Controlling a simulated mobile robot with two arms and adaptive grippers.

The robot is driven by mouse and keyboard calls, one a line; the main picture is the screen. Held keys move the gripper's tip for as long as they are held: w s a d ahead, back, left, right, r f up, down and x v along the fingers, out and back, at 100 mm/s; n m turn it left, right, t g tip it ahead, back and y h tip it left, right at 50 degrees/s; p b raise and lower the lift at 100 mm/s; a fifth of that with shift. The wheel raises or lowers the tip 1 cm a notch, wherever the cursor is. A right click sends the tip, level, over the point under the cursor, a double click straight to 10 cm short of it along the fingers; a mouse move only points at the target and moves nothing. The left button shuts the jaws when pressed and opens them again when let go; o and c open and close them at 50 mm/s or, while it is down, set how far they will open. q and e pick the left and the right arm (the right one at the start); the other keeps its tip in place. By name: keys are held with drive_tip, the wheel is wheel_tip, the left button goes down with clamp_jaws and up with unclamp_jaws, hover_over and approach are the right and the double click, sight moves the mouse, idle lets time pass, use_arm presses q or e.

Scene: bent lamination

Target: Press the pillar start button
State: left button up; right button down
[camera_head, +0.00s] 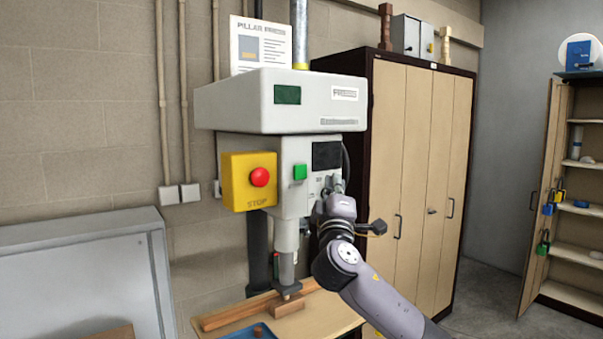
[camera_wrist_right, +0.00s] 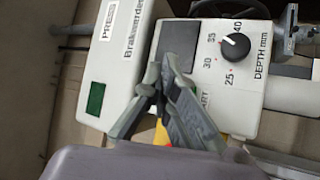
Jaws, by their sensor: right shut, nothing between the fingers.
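The green start button (camera_head: 300,172) is on the front of the grey pillar machine (camera_head: 270,103), just right of a yellow box (camera_head: 236,166) with a red stop button (camera_head: 259,177). My right gripper (camera_head: 333,183) is shut and empty, in front of the machine's control panel, to the right of and slightly below the green button in the picture. A gap shows between them. In the right wrist view the closed fingers (camera_wrist_right: 163,72) cover part of a label ending in "ART". My left gripper is in neither view.
The wrist view shows a depth dial (camera_wrist_right: 235,46) beside the fingers. Wood strips (camera_head: 235,312) lie under the machine's spindle. A tall cabinet (camera_head: 415,150) stands right of the machine, and a grey metal cabinet (camera_head: 75,270) stands at the left.

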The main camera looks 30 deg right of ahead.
sight(300, 172)
drive_tip(key=shift+w+a, duration=0.2)
drive_tip(key=shift+w, duration=1.85)
drive_tip(key=shift+w+a, duration=0.15)
drive_tip(key=shift+w, duration=1.85)
drive_tip(key=shift+w+a, duration=0.1)
drive_tip(key=shift+w, duration=0.35)
drive_tip(key=shift+w+b, duration=0.35)
drive_tip(key=shift+w, duration=0.05)
drive_tip(key=shift+s, duration=0.9)
